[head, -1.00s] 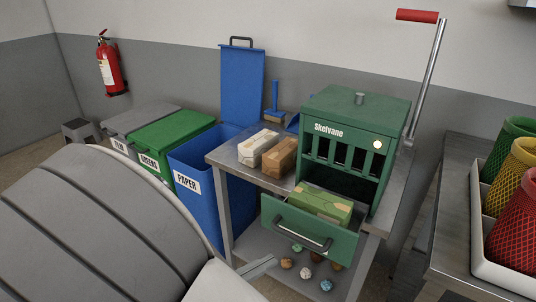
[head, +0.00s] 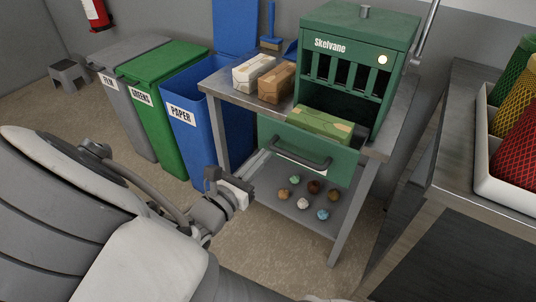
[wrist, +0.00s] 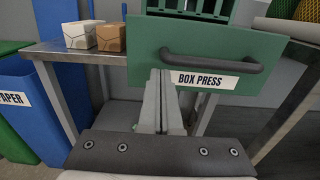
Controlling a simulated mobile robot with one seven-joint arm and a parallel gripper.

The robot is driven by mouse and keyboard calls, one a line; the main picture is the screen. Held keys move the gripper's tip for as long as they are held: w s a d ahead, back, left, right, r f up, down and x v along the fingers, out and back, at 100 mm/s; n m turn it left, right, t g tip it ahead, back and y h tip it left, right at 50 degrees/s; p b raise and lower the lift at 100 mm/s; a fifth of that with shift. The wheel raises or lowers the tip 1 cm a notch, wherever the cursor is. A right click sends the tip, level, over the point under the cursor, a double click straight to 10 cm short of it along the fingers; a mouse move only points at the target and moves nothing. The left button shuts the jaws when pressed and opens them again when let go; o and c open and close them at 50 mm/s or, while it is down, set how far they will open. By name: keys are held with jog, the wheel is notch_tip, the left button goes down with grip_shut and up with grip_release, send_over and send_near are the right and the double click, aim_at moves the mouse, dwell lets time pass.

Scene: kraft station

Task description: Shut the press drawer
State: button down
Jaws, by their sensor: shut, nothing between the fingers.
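The green press (head: 358,30) stands on a steel table. Its drawer (head: 336,163) is pulled out toward me, with a green patterned carton (head: 320,123) lying in it. In the wrist view the drawer front (wrist: 180,40) faces me, with a dark bar handle (wrist: 215,64) and a "BOX PRESS" label. My gripper (head: 266,156) is shut and empty, in front of the drawer face, left of the handle's middle. In the wrist view its fingertips (wrist: 160,73) overlap the lower drawer front near the label's left end; I cannot tell whether they touch.
Two wrapped bricks, white (head: 254,70) and brown (head: 277,81), sit on the table left of the press. Several small balls (head: 303,203) lie on the lower shelf. A blue paper bin (head: 190,120) stands left; a steel counter (head: 455,130) with mesh-wrapped items stands right.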

jog(key=shift+b+x, duration=0.35)
jog(key=shift+x, duration=1.25)
jog(key=p+x, duration=0.1)
jog(key=x, duration=1.7)
jog(key=shift+w+d+p, duration=0.1)
jog(key=shift+p, duration=0.2)
jog(key=shift+w+r, duration=0.1)
jog(key=shift+w, duration=0.05)
jog(key=shift+d+r, duration=0.15)
